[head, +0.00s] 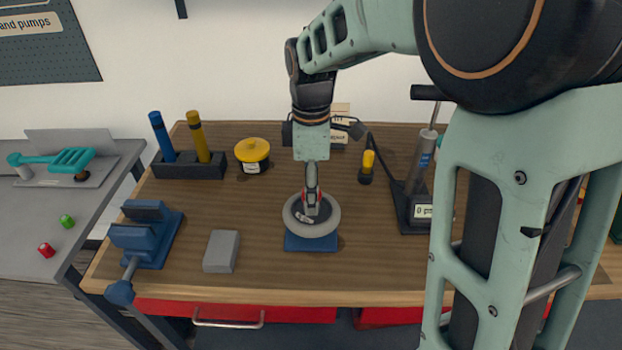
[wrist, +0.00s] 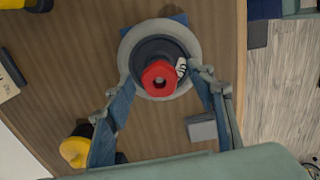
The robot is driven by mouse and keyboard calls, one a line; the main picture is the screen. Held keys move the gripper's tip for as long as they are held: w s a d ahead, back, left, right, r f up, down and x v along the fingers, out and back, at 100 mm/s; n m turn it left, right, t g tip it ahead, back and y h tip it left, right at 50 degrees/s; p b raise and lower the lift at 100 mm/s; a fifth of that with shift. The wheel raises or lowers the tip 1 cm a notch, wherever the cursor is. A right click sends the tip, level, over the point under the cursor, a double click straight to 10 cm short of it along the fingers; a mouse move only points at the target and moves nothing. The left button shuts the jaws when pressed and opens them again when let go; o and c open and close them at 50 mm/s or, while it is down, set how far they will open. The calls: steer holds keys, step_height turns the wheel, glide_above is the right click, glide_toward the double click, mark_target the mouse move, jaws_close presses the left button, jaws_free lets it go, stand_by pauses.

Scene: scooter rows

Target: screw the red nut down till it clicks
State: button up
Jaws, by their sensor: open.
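A red hex nut (wrist: 160,78) with a hole in its middle sits over the dark hub of a grey wheel (wrist: 133,42). The wheel (head: 329,226) lies flat on a blue base (head: 311,244) in the middle of the wooden bench. My gripper (head: 311,207) points down over the hub and mostly hides the nut in the head view. In the wrist view my gripper (wrist: 162,82) is open, with one finger on each side of the nut and clear of it. How far down the nut sits cannot be told.
A blue vise (head: 146,235) and a grey block (head: 221,251) stand left of the wheel. A yellow-lidded tin (head: 252,152) is behind it. A pump (head: 418,175) stands right. Small red (head: 46,250) and green (head: 67,221) pieces lie on the left grey table.

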steer(key=shift+c, duration=0.3)
steer(key=c, duration=1.2)
steer(key=shift+o, duration=0.2)
steer(key=m, duration=0.5)
steer(key=m+p, duration=0.1)
steer(key=m, duration=0.4)
steer(key=shift+m, duration=0.3)
steer(key=m, duration=0.5)
steer(key=shift+p, duration=0.3)
steer(key=m, duration=0.6)
steer(key=shift+p, duration=0.35)
steer(key=o, duration=1.2)
